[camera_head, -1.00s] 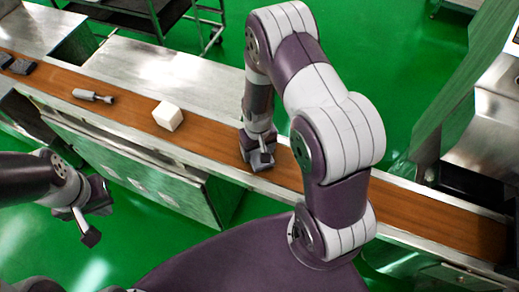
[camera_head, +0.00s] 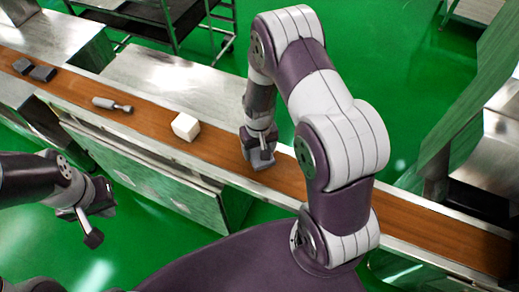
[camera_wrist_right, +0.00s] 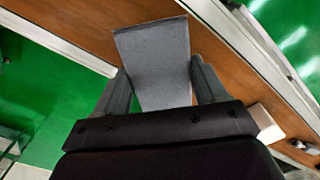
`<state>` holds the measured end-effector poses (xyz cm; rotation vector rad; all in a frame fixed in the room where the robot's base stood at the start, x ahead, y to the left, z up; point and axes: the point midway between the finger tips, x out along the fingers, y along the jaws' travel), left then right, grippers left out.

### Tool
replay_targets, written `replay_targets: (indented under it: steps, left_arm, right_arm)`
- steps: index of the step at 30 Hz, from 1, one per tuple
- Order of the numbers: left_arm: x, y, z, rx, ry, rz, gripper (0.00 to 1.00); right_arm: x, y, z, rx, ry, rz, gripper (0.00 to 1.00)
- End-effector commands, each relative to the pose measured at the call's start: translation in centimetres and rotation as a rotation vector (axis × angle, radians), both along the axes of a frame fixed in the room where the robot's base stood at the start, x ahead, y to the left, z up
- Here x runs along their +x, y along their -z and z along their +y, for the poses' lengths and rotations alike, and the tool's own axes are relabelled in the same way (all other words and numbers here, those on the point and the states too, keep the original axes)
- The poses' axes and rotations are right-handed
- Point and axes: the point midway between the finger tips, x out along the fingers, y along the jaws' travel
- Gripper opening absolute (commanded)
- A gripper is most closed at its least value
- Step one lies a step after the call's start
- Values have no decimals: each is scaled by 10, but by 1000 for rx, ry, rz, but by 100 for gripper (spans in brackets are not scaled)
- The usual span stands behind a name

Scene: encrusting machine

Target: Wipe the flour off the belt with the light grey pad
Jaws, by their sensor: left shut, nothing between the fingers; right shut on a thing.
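My right gripper (camera_head: 260,150) is shut on a grey pad (camera_wrist_right: 155,60), which shows between its fingers in the right wrist view. The pad is at the surface of the brown belt (camera_head: 215,148), with belt visible around it. In the head view the gripper and forearm mostly hide the pad, and I cannot tell whether it touches the belt. I see no clear flour patch on the visible belt; any under the pad or arm is hidden. My left gripper (camera_head: 92,225) is shut and empty, in front of the belt at the left.
A white block (camera_head: 185,126) stands on the belt left of the pad. Metal rails edge the belt. A metal machine (camera_head: 485,150) stands at the right.

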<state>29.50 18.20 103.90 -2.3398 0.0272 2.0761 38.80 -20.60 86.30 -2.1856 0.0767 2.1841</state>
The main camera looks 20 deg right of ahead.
Motion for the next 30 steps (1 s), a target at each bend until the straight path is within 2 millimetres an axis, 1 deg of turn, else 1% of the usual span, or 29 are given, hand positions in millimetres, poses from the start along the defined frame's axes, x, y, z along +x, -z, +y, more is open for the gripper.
replay_targets:
  steps: [1,9,30]
  left_arm:
    - [0,-8,0,0,0,0,0]
    - [0,-26,0,0,0,0,0]
    - [0,-26,0,0,0,0,0]
  right_arm:
    - [1,-9,0,0,0,-1,43]
    - [5,-30,0,0,-1,1,43]
    - [5,-30,0,0,-1,1,43]
